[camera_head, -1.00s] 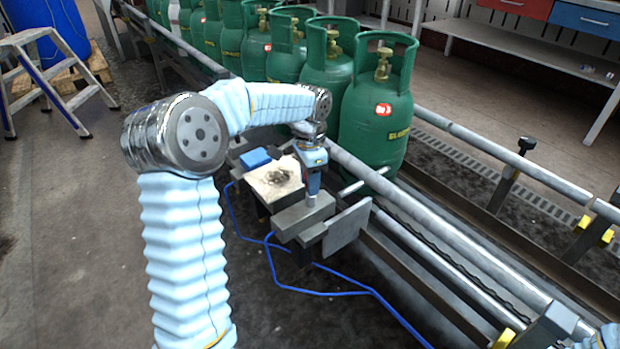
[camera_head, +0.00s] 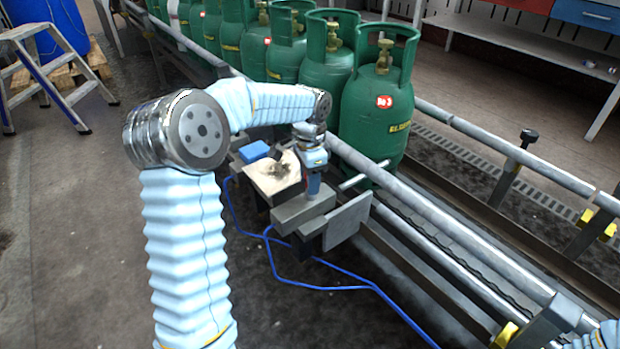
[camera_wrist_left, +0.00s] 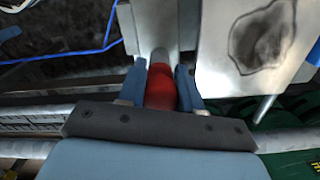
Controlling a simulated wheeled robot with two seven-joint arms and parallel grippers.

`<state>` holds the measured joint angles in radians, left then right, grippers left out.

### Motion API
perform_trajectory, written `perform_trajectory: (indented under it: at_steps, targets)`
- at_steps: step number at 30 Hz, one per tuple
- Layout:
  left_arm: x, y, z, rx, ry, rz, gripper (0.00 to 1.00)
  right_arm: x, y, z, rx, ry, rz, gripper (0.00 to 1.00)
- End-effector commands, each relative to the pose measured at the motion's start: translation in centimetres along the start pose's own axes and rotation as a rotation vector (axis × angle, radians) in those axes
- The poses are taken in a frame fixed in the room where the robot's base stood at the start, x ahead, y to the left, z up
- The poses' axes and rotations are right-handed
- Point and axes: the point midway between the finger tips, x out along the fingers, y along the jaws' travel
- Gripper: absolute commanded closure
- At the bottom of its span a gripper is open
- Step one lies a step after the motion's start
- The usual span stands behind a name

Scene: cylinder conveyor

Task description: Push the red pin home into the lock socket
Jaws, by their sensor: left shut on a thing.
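The red pin (camera_wrist_left: 161,88) shows in the left wrist view between the two blue fingers of my left gripper (camera_wrist_left: 162,85). The gripper is shut on it. Past the fingers, a grey metal end (camera_wrist_left: 159,56) lies in line with the pin over a grey block. In the head view my left gripper (camera_head: 313,188) points down at the top of the grey block (camera_head: 303,210) beside the conveyor. The pin's lower end and the lock socket's opening are hidden, so I cannot tell how deep it sits. My right gripper is not in view.
A grey upright plate (camera_head: 347,222) stands right of the block. A pale stained plate (camera_head: 268,180) and a blue box (camera_head: 254,152) lie behind it. Green gas cylinders (camera_head: 378,120) line the conveyor rails (camera_head: 455,243). A blue cable (camera_head: 335,288) loops on the floor.

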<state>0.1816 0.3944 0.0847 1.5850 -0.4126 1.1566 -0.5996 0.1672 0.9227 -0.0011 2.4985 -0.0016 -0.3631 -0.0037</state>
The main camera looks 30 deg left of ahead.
Motion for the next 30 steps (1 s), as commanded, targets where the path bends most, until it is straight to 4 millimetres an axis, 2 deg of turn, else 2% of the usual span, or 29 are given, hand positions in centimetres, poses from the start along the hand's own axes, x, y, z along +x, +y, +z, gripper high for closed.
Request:
perform_trajectory:
  at_steps: [4,5,10,20,25,30]
  targets:
    - [0.5,0.0,0.0,0.000,-0.001,0.001,1.00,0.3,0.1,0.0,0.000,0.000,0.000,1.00]
    - [0.4,0.0,0.0,0.000,-0.001,0.001,0.61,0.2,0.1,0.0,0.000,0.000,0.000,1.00]
    - [0.4,0.0,0.0,0.000,-0.001,0.001,0.36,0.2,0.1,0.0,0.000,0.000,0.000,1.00]
    - [0.4,0.0,0.0,0.000,-0.001,0.001,0.36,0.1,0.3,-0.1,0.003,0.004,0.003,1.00]
    - [-2.3,0.0,-0.1,0.000,0.002,-0.002,0.36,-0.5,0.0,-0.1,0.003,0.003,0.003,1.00]
    - [-6.8,0.0,-0.1,-0.001,0.003,-0.002,0.36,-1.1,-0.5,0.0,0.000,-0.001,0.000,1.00]
